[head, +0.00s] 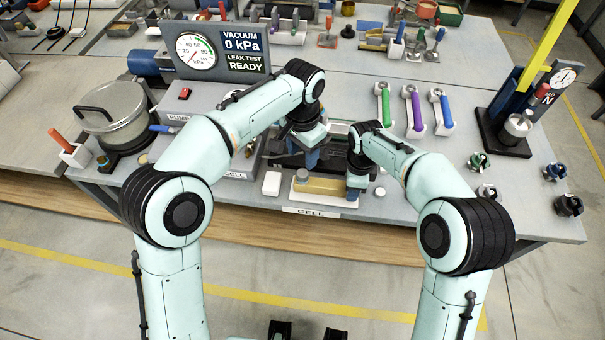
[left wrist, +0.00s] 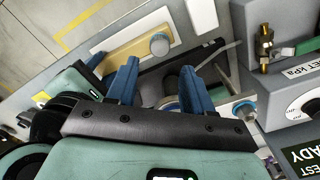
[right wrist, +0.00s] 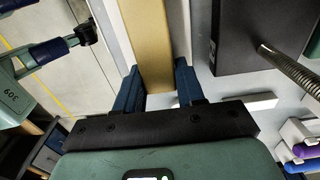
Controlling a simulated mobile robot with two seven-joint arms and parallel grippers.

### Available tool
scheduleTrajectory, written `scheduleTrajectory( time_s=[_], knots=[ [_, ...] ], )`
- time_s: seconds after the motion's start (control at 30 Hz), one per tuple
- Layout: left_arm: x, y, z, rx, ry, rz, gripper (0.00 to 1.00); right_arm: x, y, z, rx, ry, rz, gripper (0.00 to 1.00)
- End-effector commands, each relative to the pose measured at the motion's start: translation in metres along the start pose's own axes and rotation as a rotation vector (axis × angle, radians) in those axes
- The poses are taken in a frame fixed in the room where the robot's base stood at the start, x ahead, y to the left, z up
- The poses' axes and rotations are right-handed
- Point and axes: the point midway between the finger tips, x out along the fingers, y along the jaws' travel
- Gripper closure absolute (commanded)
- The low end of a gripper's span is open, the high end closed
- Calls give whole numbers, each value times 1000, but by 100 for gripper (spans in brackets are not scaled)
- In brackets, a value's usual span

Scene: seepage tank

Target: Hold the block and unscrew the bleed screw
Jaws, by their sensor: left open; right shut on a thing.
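The brass-coloured block (head: 325,186) lies on a pale base at the front of the bench; it also shows in the left wrist view (left wrist: 130,50) and the right wrist view (right wrist: 148,40). A grey round knob, seemingly the bleed screw (left wrist: 159,43), stands on the block's left end and also shows in the head view (head: 302,174). My right gripper (right wrist: 158,80) is shut on the block's right end. My left gripper (left wrist: 157,80) is open and empty, above the dark fixture behind the block, apart from the screw. Its fingertips are partly hidden in the head view.
A small white pad (head: 271,184) lies left of the block. The pump box (head: 185,105) and vacuum gauge (head: 196,52) stand behind left. Green, purple and blue handled tools (head: 414,108) lie right. Several knobs (head: 479,161) sit farther right. The block's front lies near the bench edge.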

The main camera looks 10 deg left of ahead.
Motion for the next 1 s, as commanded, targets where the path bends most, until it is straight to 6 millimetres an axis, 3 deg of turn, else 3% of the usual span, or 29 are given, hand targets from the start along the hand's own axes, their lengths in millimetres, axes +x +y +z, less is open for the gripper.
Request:
scheduleTrajectory(
  time_s=[0.4, 0.83, 1.0],
  knots=[
    [44, 0, 0, -3, -2, 0, 49, 0, 0, 0, 0, 0, 0, 95],
    [48, 0, 0, 1, 0, 0, 49, 0, 0, 0, 0, 0, 0, 95],
    [49, 0, 1, 203, -1, 2, 49, 0, 0, 0, 0, 0, 0, 95]
  ],
)
